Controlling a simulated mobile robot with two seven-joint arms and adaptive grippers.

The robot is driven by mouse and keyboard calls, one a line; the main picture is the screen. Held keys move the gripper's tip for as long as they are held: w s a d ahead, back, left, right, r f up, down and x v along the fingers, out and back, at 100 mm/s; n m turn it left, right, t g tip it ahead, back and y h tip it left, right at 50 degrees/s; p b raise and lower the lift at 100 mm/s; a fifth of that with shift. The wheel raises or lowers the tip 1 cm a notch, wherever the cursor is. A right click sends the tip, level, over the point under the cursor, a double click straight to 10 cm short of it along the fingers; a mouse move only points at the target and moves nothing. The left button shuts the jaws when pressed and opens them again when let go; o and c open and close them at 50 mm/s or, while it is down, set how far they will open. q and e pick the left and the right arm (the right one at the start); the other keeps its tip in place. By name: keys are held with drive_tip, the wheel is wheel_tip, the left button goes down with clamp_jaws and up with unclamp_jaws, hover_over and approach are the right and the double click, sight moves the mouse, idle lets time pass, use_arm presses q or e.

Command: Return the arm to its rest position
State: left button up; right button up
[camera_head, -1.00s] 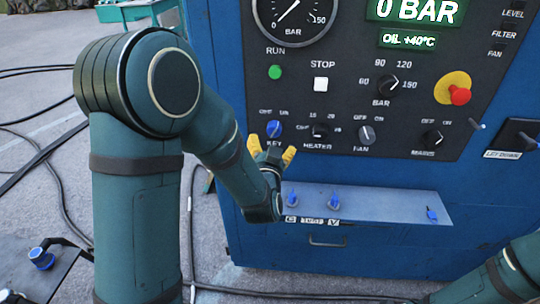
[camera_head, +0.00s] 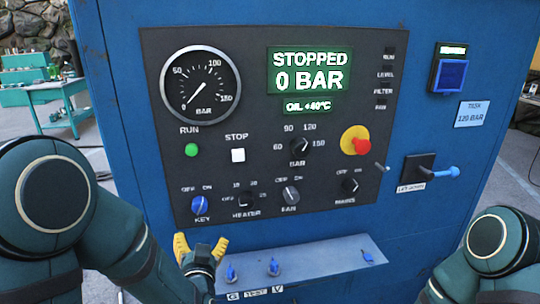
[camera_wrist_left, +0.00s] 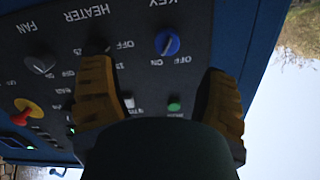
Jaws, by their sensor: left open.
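My left gripper (camera_head: 201,247) has yellow-orange fingertips spread apart. In the head view it shows below the blue KEY knob (camera_head: 200,205) and left of the ledge, with nothing between the fingers. In the left wrist view the two fingers (camera_wrist_left: 160,100) stand wide apart, and the KEY knob (camera_wrist_left: 167,43) shows beyond them. My left arm (camera_head: 60,215) comes in from the left edge. Part of my right arm (camera_head: 490,250) shows at the lower right; its gripper is out of view.
The blue cabinet (camera_head: 110,100) fills the middle, with a dark control panel (camera_head: 255,130). The display (camera_head: 310,75) reads STOPPED, 0 BAR. A ledge (camera_head: 320,258) with blue valves juts out below. A blue-handled lever (camera_head: 440,172) sticks out at right. A green table (camera_head: 45,95) stands behind left.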

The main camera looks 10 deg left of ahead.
use_arm(q)
drive_tip(key=s+d+f+g+h, duration=0.2)
drive_tip(key=d+f+g+h, duration=0.15)
drive_tip(key=f, duration=0.65)
drive_tip(key=s+d+f+g+h, duration=0.2)
drive_tip(key=s+d+f+g, duration=0.15)
drive_tip(key=f, duration=0.65)
drive_tip(key=s+d+f+n+g+h, duration=0.1)
drive_tip(key=s+d+f+g+h, duration=0.2)
drive_tip(key=s+d+f+g, duration=0.2)
drive_tip(key=s+f+g, duration=0.2)
drive_tip(key=s+f, duration=0.2)
drive_tip(key=s, duration=0.2)
drive_tip(key=shift+f+n+g, duration=0.3)
drive_tip(key=shift+f+g, duration=0.05)
drive_tip(key=shift+g, duration=0.05)
